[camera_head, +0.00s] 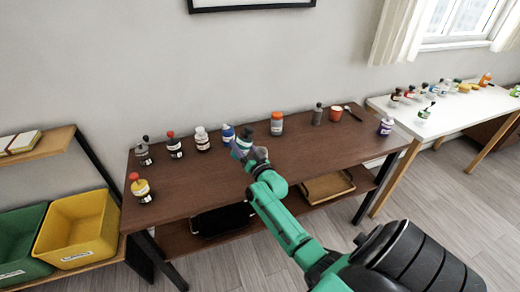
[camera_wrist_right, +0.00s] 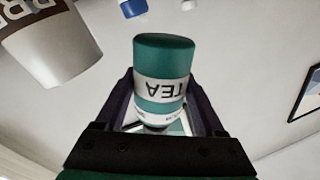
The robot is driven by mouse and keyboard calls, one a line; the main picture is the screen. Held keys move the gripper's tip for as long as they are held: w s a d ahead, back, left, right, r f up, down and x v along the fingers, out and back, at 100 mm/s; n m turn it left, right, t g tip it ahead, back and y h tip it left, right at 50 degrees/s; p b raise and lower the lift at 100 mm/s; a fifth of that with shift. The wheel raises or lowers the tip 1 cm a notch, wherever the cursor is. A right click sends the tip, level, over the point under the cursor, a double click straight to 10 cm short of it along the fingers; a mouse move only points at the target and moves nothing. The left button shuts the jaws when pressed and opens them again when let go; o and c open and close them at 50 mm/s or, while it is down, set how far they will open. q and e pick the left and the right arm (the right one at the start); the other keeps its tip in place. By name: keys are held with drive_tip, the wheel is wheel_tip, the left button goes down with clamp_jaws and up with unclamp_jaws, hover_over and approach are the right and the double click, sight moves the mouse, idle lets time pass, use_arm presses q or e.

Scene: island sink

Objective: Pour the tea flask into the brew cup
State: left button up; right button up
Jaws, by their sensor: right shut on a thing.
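The tea flask (camera_wrist_right: 163,75) is a teal cylinder with a white label reading TEA, upside down in the right wrist view. My right gripper (camera_wrist_right: 160,110) is shut on it, with a dark finger on each side. The brew cup (camera_wrist_right: 52,42), pale with a brown band and part of the letters BRE, is at the upper left of that view, apart from the flask. My left gripper is not in view.
Several bottles line the back of the brown table (camera_head: 200,185), including an orange-capped jar (camera_head: 277,124). An orange cup (camera_head: 335,113) and a purple bottle (camera_head: 386,126) stand at right. A yellow-labelled bottle (camera_head: 141,188) is front left. The table's front middle is clear.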

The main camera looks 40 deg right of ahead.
drive_tip(key=f+n, duration=0.1)
drive_tip(key=a+f+n, duration=0.1)
drive_tip(key=f, duration=0.1)
drive_tip(key=a+f+n+b, duration=0.1)
drive_tip(key=shift+w+f+n+g, duration=0.3)
drive_tip(key=shift+w+n, duration=0.05)
drive_tip(key=shift+n, duration=0.05)
drive_tip(key=shift+w+a+f+n+y, duration=0.15)
drive_tip(key=shift+a+f+n+y, duration=0.25)
drive_tip(key=shift+n, duration=0.3)
